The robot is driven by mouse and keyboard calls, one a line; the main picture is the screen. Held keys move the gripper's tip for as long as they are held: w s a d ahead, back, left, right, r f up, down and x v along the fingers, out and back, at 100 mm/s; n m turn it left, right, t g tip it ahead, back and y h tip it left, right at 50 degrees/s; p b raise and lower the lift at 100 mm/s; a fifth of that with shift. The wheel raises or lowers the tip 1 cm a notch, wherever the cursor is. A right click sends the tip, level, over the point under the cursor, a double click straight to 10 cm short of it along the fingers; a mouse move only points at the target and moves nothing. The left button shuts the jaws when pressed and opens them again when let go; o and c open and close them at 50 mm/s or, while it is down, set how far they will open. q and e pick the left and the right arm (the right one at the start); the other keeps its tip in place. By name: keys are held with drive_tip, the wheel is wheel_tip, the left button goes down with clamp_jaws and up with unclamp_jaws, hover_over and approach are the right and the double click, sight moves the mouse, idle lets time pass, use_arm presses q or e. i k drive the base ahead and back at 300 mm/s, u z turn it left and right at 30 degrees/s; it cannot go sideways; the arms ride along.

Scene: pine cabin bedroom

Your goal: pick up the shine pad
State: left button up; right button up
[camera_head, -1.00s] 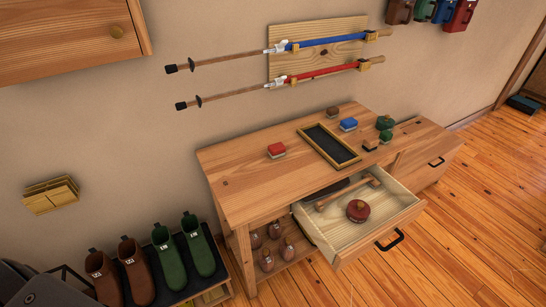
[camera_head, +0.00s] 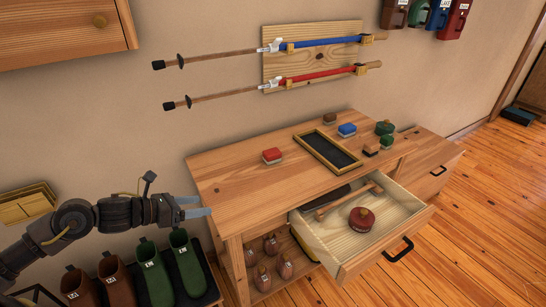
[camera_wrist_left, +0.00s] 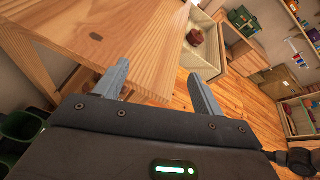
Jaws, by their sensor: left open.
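A round dark-red pad with a knob on top, which looks like the shine pad (camera_head: 361,219), sits in the open drawer (camera_head: 388,228) of the wooden bench. It also shows in the left wrist view (camera_wrist_left: 195,38), beyond my fingers. A wooden-handled tool (camera_head: 342,203) lies behind it in the drawer. My left gripper (camera_head: 199,206) is open and empty, just off the bench's left end and well left of the pad. In the left wrist view its two fingers (camera_wrist_left: 160,74) stand apart beside the bench top. My right gripper is not in view.
On the bench top (camera_head: 240,187) are a framed dark tray (camera_head: 328,150), a red-topped block (camera_head: 272,156), a blue-topped block (camera_head: 347,130) and several other small items. Green and brown boots (camera_head: 150,272) stand below my left arm. Two poles hang on the wall.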

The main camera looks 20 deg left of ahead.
sight(271, 156)
drive_tip(key=i, duration=0.95)
